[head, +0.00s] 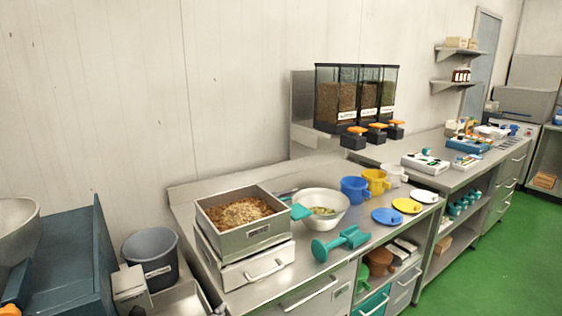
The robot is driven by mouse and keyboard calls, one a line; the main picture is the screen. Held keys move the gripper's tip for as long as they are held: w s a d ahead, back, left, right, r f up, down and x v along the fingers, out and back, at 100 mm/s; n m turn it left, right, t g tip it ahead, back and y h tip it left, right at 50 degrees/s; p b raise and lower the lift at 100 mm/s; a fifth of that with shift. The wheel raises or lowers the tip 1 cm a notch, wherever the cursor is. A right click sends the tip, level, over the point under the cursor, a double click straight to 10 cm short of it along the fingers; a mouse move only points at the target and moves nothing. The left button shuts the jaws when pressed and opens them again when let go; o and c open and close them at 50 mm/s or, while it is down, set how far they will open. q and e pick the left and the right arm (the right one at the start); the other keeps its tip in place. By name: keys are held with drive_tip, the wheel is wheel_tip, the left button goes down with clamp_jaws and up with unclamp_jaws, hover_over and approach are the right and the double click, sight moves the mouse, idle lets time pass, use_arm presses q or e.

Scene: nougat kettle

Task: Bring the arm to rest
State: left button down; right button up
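Neither of my arms nor grippers shows in the head view. The steel worktable (300,262) stands in front of me. On it is a metal bin (262,233) filled with brown flaky pieces (238,213). Right of it is a white bowl (333,220) with some contents, and a teal scoop handle (299,211) lies at its left rim. A larger teal scoop (341,242) lies near the front edge. Blue (354,190), yellow (376,181) and white (395,176) jugs stand behind blue (387,216), yellow (407,206) and white (424,196) lids.
A blue machine frame (68,262) with a steel bowl (14,222) stands at the left, beside a grey bucket (150,257). Dispensers (356,92) with orange knobs rise behind the table. A further counter (447,178) holds small items. Green floor (480,270) is clear at right.

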use_arm(q)
drive_tip(key=s+a+f+n+g+y, duration=0.1)
drive_tip(key=s+f+n+g, duration=0.1)
drive_tip(key=s+f, duration=0.5)
drive_tip(key=s+a+f+n+g+y+p, duration=0.1)
drive_tip(key=s+f+n+g, duration=0.2)
drive_tip(key=s+f, duration=0.5)
drive_tip(key=s+a+f+n+g+y, duration=0.2)
drive_tip(key=s+f+n, duration=0.3)
drive_tip(key=s, duration=1.4)
wheel_tip(320, 180, down, 2)
drive_tip(key=shift+s+f+p, duration=0.15)
drive_tip(key=shift+s+p, duration=0.25)
use_arm(e)
drive_tip(key=r, duration=0.1)
drive_tip(key=w+r, duration=0.1)
drive_tip(key=shift+w+a+r, duration=0.1)
drive_tip(key=shift+w+r, duration=0.15)
drive_tip(key=shift+r, duration=0.15)
